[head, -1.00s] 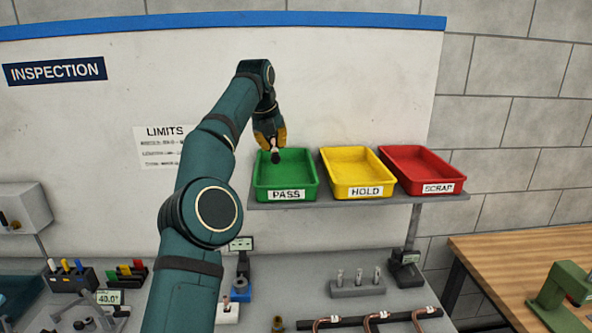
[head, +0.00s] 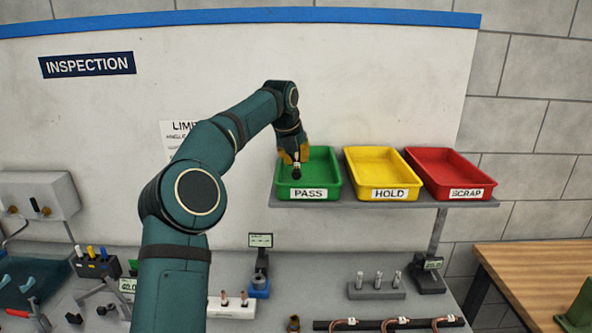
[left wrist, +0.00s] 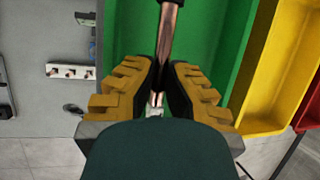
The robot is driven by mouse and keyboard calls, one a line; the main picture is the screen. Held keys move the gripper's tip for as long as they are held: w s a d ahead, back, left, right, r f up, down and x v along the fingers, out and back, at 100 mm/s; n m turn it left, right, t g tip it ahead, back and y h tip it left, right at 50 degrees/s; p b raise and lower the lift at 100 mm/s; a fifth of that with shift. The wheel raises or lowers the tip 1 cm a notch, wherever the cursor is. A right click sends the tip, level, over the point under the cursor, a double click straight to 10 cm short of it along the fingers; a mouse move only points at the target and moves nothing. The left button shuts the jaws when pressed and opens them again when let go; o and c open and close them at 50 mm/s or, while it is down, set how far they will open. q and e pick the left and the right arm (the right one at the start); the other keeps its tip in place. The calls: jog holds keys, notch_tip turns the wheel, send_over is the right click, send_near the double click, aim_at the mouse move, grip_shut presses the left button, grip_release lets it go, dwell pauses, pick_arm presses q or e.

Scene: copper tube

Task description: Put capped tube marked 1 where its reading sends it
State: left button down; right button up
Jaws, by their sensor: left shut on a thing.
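My left gripper (head: 292,155) is at the left part of the green PASS tray (head: 325,193), over its opening. In the left wrist view its yellow-padded fingers (left wrist: 163,95) are shut on a copper tube (left wrist: 168,35), with the green tray around and beneath it. A dark end of the tube (head: 297,168) points down in the head view. I cannot tell whether the tube touches the tray floor, and no mark on it is readable. The yellow HOLD tray (head: 375,193) and red SCRAP tray (head: 445,190) stand to the right and look empty. My right gripper is not in view.
The trays stand on a grey shelf (head: 400,203) above the bench. Below are a rack of upright pieces (head: 377,290), a gauge with a display (head: 260,262) and bent copper tubes (head: 400,323) on a dark bar. A wooden table (head: 535,258) is at right.

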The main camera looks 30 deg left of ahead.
aim_at(296, 182)
pick_arm(q)
jog(key=shift+f, duration=1.9)
jog(key=shift+f, duration=0.55)
jog(key=c, duration=1.1)
grip_release()
jog(key=shift+c, duration=0.2)
jog(key=shift+r, duration=0.1)
